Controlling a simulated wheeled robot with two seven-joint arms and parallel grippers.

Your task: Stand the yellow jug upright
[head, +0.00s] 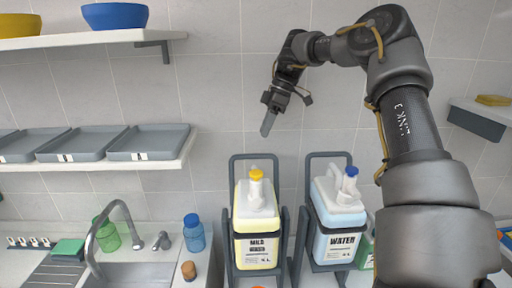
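The yellow jug (256,228) has a yellow cap, a pale yellow body and a "MILD WASH" label. It sits in a dark frame stand (232,205) at the lower middle of the head view. Its label faces me; I cannot tell from this angle how far it leans. My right gripper (268,122) hangs in the air above the jug, in front of the tiled wall and clear of it. Its fingers show nearly edge-on, so their gap is hidden. No object shows in it. My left gripper is out of view.
A blue-capped "WATER" jug (338,222) sits in a second stand to the right. A sink (140,275) with a tap (125,215), a green bottle (107,236) and a blue bottle (193,233) are left. Shelves with trays (148,142) and bowls (115,16) jut out upper left.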

